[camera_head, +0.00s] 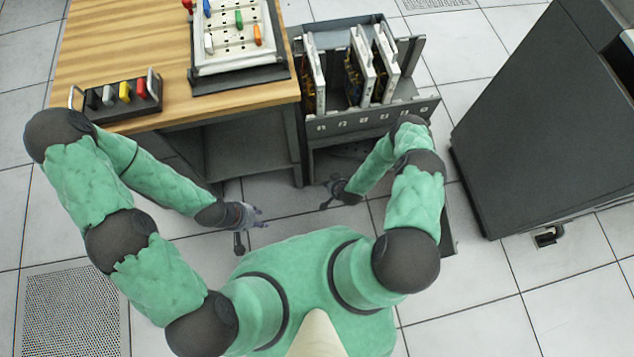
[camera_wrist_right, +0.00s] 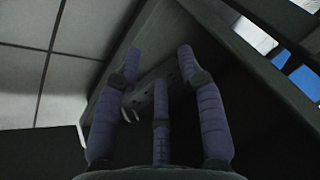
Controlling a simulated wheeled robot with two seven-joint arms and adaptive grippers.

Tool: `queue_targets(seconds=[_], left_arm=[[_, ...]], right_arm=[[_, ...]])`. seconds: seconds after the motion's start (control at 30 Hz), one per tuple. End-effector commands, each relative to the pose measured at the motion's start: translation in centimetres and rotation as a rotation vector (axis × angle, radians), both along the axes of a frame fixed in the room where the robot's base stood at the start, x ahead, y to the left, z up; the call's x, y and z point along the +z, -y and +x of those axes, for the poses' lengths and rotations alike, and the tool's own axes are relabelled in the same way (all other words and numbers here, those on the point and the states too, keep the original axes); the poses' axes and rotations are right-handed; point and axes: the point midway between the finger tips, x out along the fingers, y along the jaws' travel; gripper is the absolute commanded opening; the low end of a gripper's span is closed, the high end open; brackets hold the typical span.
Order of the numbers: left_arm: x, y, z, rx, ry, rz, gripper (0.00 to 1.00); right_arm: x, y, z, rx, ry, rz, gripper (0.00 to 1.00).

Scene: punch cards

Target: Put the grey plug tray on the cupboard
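The dark grey plug tray (camera_head: 122,103) sits on the left end of the wooden table (camera_head: 130,40). My left gripper (camera_head: 252,228) is open and empty in front of the table, well right of the tray. My right gripper (camera_head: 328,193) is open and empty by the rack; its spread fingers (camera_wrist_right: 160,65) also show in the right wrist view with nothing between them.
A white pegboard (camera_head: 232,62) with coloured plugs lies on the table's right side. A grey rack (camera_head: 375,122) with upright card frames stands between table and cupboard. A small dark box (camera_head: 547,237) is at the cupboard's foot. Tiled floor is free at the lower right.

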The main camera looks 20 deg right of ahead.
Motion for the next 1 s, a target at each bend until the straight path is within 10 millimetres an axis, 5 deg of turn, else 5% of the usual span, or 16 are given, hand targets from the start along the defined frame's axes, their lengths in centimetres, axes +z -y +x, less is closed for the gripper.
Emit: queue_targets(seconds=[0.2,0.4,0.6,0.77,1.0], left_arm=[[0.0,0.0,0.0,0.0,0.0,0.0,0.39],[0.0,0.0,0.0,0.0,0.0,0.0,0.39],[0.0,0.0,0.0,0.0,0.0,0.0,0.39],[0.0,0.0,0.0,0.0,0.0,0.0,0.39],[0.0,0.0,0.0,0.0,0.0,0.0,0.39]], right_arm=[[7.4,-6.0,-6.0,0.113,-0.197,0.122,0.39],[17.7,-8.5,-8.3,0.209,-0.334,0.159,0.39],[25.0,-10.1,-11.6,0.267,-0.43,0.169,0.39],[27.1,-10.5,-13.0,0.283,-0.464,0.171,0.39],[27.3,-10.6,-13.2,0.283,-0.468,0.171,0.39]])
